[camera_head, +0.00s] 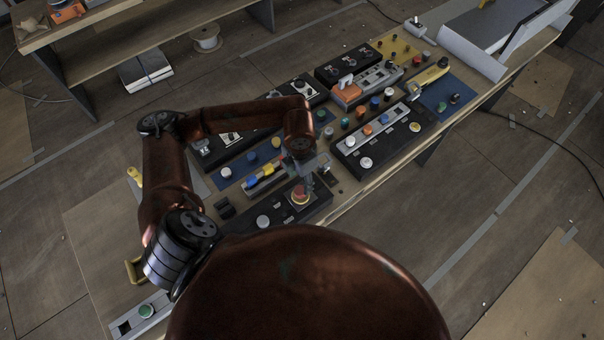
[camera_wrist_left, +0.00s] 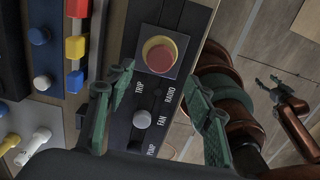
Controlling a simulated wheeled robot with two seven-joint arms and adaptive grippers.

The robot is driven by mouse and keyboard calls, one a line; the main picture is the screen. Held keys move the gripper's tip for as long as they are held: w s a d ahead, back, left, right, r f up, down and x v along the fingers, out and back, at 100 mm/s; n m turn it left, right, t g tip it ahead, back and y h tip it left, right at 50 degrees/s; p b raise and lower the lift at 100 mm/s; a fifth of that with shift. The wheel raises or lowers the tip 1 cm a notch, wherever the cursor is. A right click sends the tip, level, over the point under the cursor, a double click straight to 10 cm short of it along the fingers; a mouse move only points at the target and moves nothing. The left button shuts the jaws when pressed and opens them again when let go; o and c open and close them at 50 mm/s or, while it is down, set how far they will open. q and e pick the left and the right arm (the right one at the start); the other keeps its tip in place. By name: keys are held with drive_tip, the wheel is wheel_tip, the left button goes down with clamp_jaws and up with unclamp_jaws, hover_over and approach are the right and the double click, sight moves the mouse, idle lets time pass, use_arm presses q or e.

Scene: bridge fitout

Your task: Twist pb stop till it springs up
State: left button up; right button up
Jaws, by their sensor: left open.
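The stop button (camera_head: 300,194) is a red mushroom head with a yellow ring on a dark panel strip. My left gripper (camera_head: 308,178) is just above and beside the button in the head view. In the left wrist view my left gripper (camera_wrist_left: 158,76) is open, its green fingers apart with nothing between them. My right gripper (camera_wrist_left: 268,84) shows small at the right of that view, clear of the panel.
A grey knob (camera_wrist_left: 142,118) sits below the button, near printed TRIP, RADIO, FAN and PUMP labels. Blue, yellow and red rockers (camera_wrist_left: 75,47) stand to the left. More switch panels (camera_head: 380,135) cover the bench towards the upper right. The bench edge (camera_head: 350,205) runs close beside the button.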

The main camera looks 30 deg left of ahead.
sight(300, 190)
use_arm(q)
wheel_tip(300, 190, down, 2)
drive_tip(key=shift+w+f+b, duration=0.15)
drive_tip(key=shift+f+b, duration=0.1)
drive_tip(key=shift+b, duration=0.25)
wheel_tip(300, 190, down, 4)
drive_tip(key=shift+b, duration=1.05)
drive_tip(key=shift+f, duration=0.3)
drive_tip(key=shift+c, duration=1.1)
drive_tip(key=c, duration=0.3)
clamp_jaws()
use_arm(e)
drive_tip(key=f, duration=0.3)
drive_tip(key=shift+s+d+f, duration=0.1)
drive_tip(key=shift+s+f, duration=0.1)
drive_tip(key=shift+f, duration=0.05)
